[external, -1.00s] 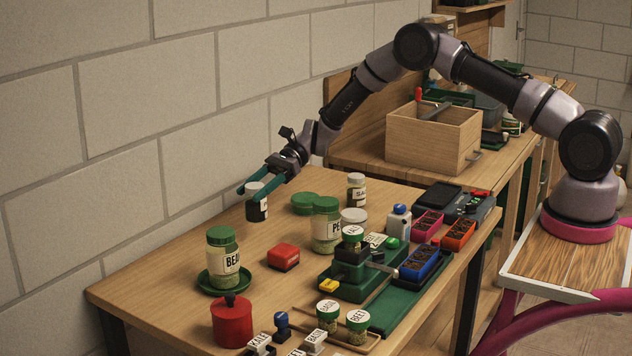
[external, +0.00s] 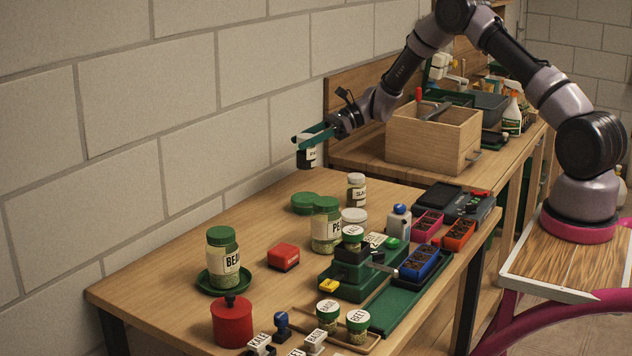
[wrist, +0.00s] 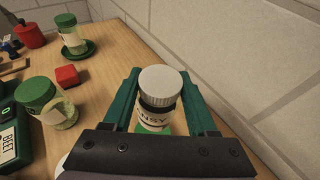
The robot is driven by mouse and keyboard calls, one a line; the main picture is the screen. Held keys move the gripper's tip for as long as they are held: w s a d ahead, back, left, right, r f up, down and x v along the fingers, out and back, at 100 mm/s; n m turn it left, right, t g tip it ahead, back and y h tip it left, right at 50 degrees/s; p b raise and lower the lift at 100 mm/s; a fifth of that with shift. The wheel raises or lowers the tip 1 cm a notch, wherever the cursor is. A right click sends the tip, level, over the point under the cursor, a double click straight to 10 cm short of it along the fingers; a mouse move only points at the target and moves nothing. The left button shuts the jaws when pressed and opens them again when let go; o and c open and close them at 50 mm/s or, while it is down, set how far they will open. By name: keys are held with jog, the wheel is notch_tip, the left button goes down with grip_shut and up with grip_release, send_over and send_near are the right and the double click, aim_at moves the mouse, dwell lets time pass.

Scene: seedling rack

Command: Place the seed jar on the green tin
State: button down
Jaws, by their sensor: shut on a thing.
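In the wrist view a green patch (wrist: 152,128) shows just under the jar, probably the tin, mostly hidden.
A pea jar (external: 325,228) and a white-lidded jar (external: 356,190) stand close to the tin. A red block (external: 283,257) and a bean jar on a green saucer (external: 222,258) are nearer the front left. The wall is close behind. The table left of the tin is clear.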

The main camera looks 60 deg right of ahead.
aim_at(305, 168)
notch_tip(305, 168, down, 8)
jog(key=shift+a+f, duration=0.1)
dwell(0.4)
jog(key=shift+c, duration=1)
grip_release()
jog(key=shift+f, duration=0.1)
